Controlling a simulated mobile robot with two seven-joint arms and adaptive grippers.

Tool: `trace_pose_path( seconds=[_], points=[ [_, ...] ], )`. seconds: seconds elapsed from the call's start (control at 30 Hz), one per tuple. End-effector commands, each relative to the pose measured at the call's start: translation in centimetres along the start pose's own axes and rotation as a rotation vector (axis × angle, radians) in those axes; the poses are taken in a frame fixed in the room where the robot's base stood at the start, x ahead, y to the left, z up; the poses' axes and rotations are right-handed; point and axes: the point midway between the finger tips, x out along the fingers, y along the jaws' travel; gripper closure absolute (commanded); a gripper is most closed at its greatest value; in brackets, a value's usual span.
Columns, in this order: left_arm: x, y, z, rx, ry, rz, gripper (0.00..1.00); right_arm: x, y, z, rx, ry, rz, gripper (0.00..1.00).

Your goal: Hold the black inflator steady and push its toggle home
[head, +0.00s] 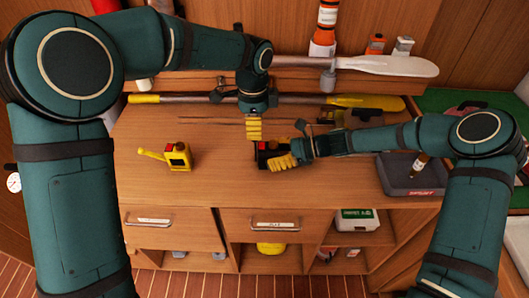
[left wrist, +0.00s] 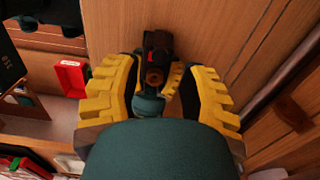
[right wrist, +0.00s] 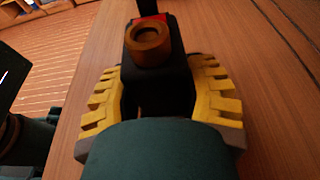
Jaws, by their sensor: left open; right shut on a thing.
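The black inflator (head: 262,155) is on the wooden bench top, with a red patch on it. In the right wrist view the black inflator (right wrist: 148,75) sits between the fingers, its round copper-coloured end (right wrist: 148,40) facing the camera. A dark upright part, possibly the toggle, rises behind it. My right gripper (head: 275,161) is shut on the inflator's body from the right. My left gripper (head: 254,138) is open, fingers down, just above and behind the inflator. In the left wrist view the inflator (left wrist: 157,50) shows beyond the open fingers; contact cannot be told.
A yellow canister-like item (head: 178,156) with a side lever stands to the left. A grey tray (head: 405,190) is at the right. Paddles (head: 360,64) lie along the back. A drawer (head: 150,220) is below the front edge. Bench around the inflator's front is clear.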

Motion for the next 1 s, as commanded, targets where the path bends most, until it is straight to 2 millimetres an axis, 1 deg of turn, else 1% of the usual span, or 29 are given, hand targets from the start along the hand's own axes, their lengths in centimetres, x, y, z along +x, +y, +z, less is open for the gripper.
trace_pose_path(
  seconds=[0.3, 0.37, 0.43, 0.57, 0.8, 0.9, 1.0],
  points=[
    [-0.2, 0.0, 0.0, 0.000, 0.000, 0.000, 0.59, 0.0, 0.0, 0.0, 0.000, 0.000, 0.000, 0.82],
    [-0.5, 0.0, 0.0, 0.000, 0.000, -0.001, 0.59, 0.0, 0.0, 0.0, 0.000, 0.000, 0.000, 0.82],
    [-1.2, -0.1, 0.0, -0.001, 0.001, -0.002, 0.59, 0.0, 0.0, 0.0, 0.000, 0.000, 0.000, 0.82],
    [-3.4, -0.1, -0.1, -0.001, 0.003, -0.003, 0.59, 0.0, 0.0, 0.0, 0.000, 0.000, 0.000, 0.82],
    [-8.3, -0.1, -0.1, 0.000, 0.001, -0.003, 0.59, 0.0, 0.0, 0.0, 0.000, 0.000, 0.000, 0.82],
    [-10.0, 0.0, 0.0, 0.000, 0.002, -0.003, 0.59, 0.0, 0.0, 0.0, 0.000, 0.000, 0.000, 0.82],
    [-11.1, 0.0, -0.1, 0.000, 0.001, -0.001, 0.59, 0.0, 0.0, 0.0, 0.000, 0.000, 0.000, 0.82]
  ],
)
